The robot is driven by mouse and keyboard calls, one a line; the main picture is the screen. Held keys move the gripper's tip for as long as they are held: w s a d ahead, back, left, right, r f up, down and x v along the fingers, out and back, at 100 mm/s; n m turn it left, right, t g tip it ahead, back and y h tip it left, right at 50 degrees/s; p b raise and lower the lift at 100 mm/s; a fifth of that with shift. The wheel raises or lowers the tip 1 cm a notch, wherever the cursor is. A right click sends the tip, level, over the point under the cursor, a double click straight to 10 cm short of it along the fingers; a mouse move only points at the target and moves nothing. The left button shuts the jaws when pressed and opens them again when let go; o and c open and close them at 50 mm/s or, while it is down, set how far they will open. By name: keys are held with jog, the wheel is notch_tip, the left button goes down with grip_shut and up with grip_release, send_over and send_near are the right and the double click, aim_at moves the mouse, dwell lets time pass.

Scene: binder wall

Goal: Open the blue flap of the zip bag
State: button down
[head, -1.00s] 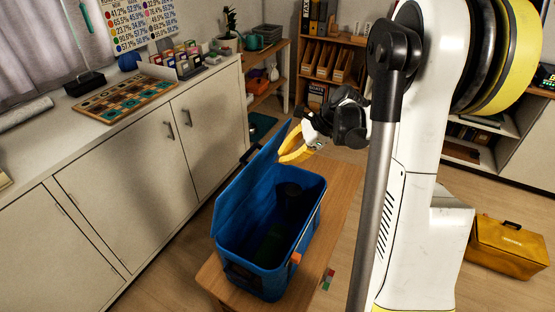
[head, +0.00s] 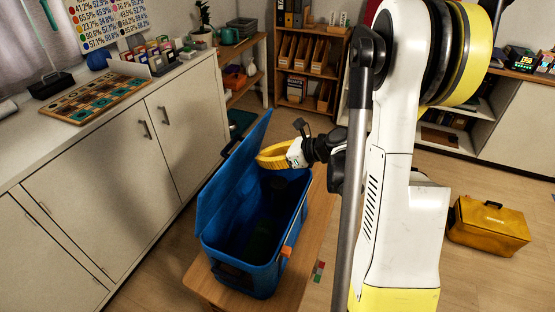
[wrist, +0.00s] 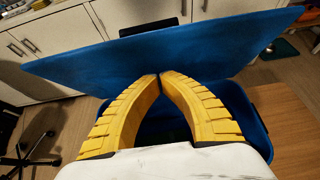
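The blue zip bag (head: 252,277) stands on a wooden bench, its top open and its dark inside showing. Its blue flap (head: 232,172) stands raised along the bag's left side, toward the cabinets. In the wrist view the flap (wrist: 190,50) spans the picture beyond my fingers. My gripper (head: 260,159), with yellow ribbed fingers, is above the bag's far end, on the inner side of the flap. In the wrist view its fingertips (wrist: 159,76) meet with nothing visible between them. They are at or very near the flap; contact cannot be told.
The wooden bench (head: 310,240) has bare room right of the bag. White cabinets (head: 120,190) with a countertop run along the left. A bookshelf (head: 310,60) stands at the back, and a yellow case (head: 488,226) lies on the floor at right.

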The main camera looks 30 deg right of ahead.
aim_at(231, 141)
jog(key=shift+w+a+r, duration=0.35)
jog(key=shift+w+a, duration=0.15)
jog(key=shift+w, duration=0.25)
jog(key=shift+w+a+r, duration=0.3)
jog(key=shift+w+a, duration=0.15)
jog(key=shift+w, duration=0.3)
jog(key=shift+w+a+r, duration=0.1)
jog(key=shift+w+r, duration=0.05)
jog(key=shift+r, duration=0.05)
jog(key=w+a+p, duration=0.1)
jog(key=w+a+r+g+p, duration=0.1)
jog(key=w, duration=0.1)
jog(key=w+a+g+h+p, duration=0.1)
jog(key=shift+w+a+r, duration=0.15)
jog(key=shift+w+r, duration=0.1)
jog(key=shift+w, duration=0.15)
jog(key=shift+w+a, duration=0.2)
jog(key=shift+w, duration=0.2)
